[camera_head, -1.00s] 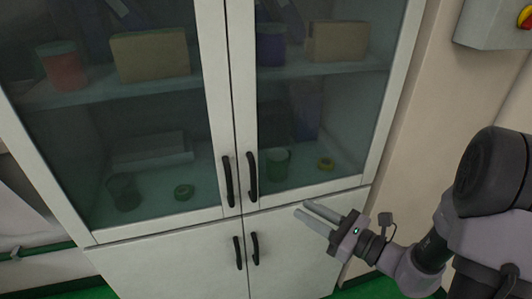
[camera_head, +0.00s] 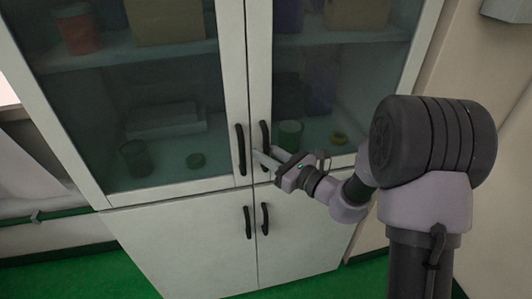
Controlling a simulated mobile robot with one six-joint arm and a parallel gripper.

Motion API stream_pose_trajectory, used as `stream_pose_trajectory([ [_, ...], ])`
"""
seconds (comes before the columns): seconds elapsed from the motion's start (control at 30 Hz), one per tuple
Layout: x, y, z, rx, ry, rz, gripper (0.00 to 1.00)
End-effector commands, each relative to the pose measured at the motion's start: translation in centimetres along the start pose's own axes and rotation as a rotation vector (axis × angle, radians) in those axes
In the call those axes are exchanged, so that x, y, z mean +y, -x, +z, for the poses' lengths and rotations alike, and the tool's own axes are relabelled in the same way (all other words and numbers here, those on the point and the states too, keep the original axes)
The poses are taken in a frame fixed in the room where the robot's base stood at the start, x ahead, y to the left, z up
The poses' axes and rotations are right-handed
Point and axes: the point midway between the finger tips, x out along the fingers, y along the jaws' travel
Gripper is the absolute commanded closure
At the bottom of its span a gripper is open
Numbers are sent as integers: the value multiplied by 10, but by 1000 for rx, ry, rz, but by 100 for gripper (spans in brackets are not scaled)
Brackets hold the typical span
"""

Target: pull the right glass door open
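The right glass door (camera_head: 343,90) of the white cabinet is closed, in line with the left glass door (camera_head: 130,95). Its black vertical handle (camera_head: 265,132) is near the middle seam, at the door's lower inner edge. My gripper (camera_head: 264,152) is at the lower part of this handle, reaching in from the right. The handle's lower end is partly hidden by the fingers.
The left door's handle (camera_head: 240,150) is close beside, to the left. Two lower doors with black handles (camera_head: 248,222) are below. Jars and boxes stand on shelves behind the glass. Green floor (camera_head: 80,275) lies in front, and a wall is at the right.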

Motion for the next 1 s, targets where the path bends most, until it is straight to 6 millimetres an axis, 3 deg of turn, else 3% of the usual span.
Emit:
stream_pose_trajectory([
  [0.1,0,0,0,0,0,0,77],
  [0.23,0,0,0,0,0,0,100],
  [1.0,0,1,0,0,0,0,100],
])
